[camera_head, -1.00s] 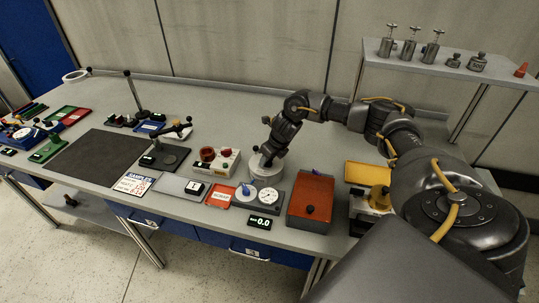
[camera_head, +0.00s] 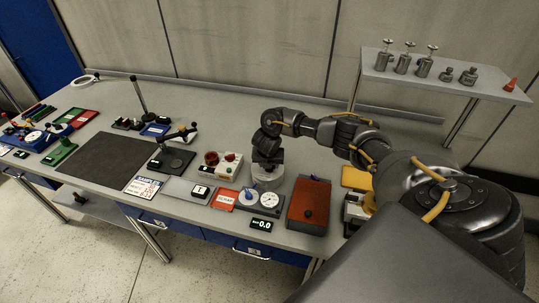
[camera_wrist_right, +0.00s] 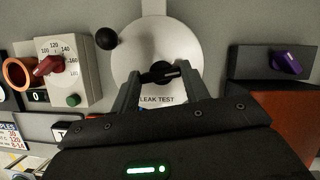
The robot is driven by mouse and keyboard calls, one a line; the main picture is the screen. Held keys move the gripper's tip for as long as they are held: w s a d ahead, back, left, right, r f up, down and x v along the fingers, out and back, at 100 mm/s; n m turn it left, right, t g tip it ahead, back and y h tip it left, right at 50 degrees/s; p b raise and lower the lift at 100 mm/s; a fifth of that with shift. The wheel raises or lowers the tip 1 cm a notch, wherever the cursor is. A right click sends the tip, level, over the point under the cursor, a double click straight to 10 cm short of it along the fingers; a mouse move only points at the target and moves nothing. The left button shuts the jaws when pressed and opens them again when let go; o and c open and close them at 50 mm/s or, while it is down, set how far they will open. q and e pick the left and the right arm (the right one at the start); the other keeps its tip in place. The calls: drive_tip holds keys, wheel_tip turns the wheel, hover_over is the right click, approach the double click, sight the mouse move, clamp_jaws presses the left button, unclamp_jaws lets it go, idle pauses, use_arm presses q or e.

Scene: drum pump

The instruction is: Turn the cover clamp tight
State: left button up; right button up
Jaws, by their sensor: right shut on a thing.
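The round pale cover marked LEAK TEST (camera_wrist_right: 145,42) fills the upper middle of the right wrist view. The cover clamp, a dark knob with a light mark (camera_wrist_right: 158,73), sits near its front edge. My right gripper (camera_wrist_right: 164,80) has a finger on each side of this knob and is shut on it. In the head view the pale round vessel (camera_head: 267,181) stands near the bench's front, with my right gripper (camera_head: 267,163) pointing down onto its top. The gripper hides most of the cover there. My left gripper is not in view.
Left of the vessel is a control box with a red knob (camera_wrist_right: 50,66). A black ball (camera_wrist_right: 106,39) is close by the cover's left rim. A gauge (camera_head: 269,200) stands in front and a red-topped box (camera_head: 309,203) to the right.

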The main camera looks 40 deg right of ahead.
drive_tip(key=shift+m+g+h+p, duration=0.3)
drive_tip(key=shift+m+p, duration=0.35)
drive_tip(key=shift+m, duration=0.35)
drive_tip(key=shift+w, duration=0.1)
drive_tip(key=o, duration=1)
drive_tip(key=v, duration=1)
drive_tip(key=shift+a+r+p, duration=0.15)
drive_tip(key=shift+r+p, duration=0.15)
drive_tip(key=shift+r, duration=0.1)
